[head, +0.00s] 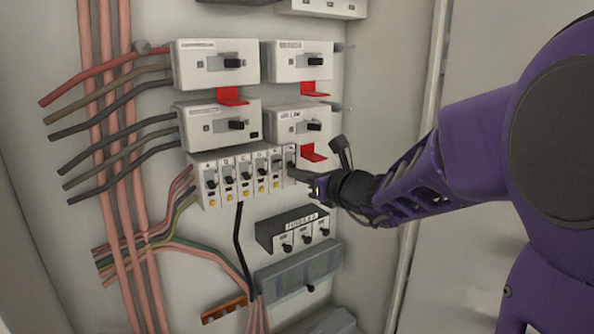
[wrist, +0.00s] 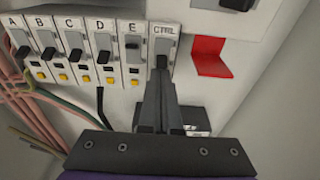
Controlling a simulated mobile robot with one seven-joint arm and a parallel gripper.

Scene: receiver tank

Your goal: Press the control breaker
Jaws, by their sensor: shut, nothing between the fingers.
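The control breaker (wrist: 164,38), labelled CTRL, is the rightmost of a row of narrow white breakers in the wrist view. It also shows at the right end of the row in the head view (head: 290,152). Its dark switch lever (wrist: 161,61) is partly hidden by my fingertips. My gripper (wrist: 157,84) is shut and empty, with its fingertips in front of the lower part of this breaker. In the head view my gripper (head: 294,172) reaches in from the right. I cannot tell whether the tips touch the lever.
Breaker E (wrist: 133,34) stands directly left of CTRL, with breakers A to D beyond it. A red tab (wrist: 210,57) sticks out to the right. Larger white breakers (head: 215,62) sit above the row. A black three-switch block (head: 292,232) is below my gripper.

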